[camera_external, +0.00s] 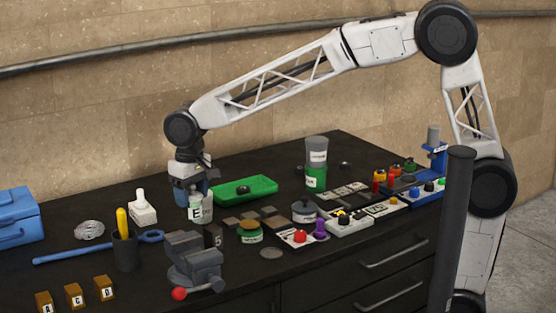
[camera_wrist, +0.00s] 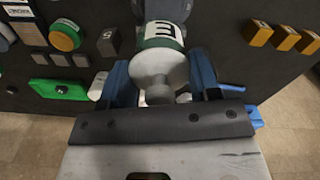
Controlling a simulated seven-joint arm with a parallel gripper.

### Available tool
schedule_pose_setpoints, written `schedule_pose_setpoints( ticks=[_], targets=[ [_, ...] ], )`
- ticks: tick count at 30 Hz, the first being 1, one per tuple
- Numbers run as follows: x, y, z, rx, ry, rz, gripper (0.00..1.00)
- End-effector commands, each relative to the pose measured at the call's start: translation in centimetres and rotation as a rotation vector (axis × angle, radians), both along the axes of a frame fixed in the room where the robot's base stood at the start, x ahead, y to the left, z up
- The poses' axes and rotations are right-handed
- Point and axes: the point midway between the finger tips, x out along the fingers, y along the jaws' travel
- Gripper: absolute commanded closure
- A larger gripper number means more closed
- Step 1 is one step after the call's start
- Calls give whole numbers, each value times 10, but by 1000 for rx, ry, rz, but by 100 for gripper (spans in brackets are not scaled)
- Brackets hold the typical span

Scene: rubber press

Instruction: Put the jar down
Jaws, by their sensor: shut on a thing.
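The jar (camera_external: 195,213) is light coloured, with a white label marked E. In the wrist view the jar (camera_wrist: 160,66) shows a grey knobbed lid and a green band above the E label. My gripper (camera_external: 190,192) points down and is shut on the jar, its two blue fingers (camera_wrist: 162,72) on either side of the lid end. The jar is upright over the black worktop (camera_external: 85,272), behind the grey vise (camera_external: 196,258). I cannot tell whether its base touches the worktop.
A green tray (camera_external: 243,190) lies behind and right of the jar. A black cup (camera_external: 125,250) and a blue wrench (camera_external: 80,252) are left. Several lettered blocks (camera_external: 74,295) sit front left.

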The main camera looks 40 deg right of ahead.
Motion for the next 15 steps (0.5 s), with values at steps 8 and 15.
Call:
schedule_pose_setpoints(
  ticks=[8, 15],
  targets=[
    [-19, -74, 4, 0, 0, 17, 100],
    [-41, -132, 3, -2, 2, 33, 100]
  ],
)
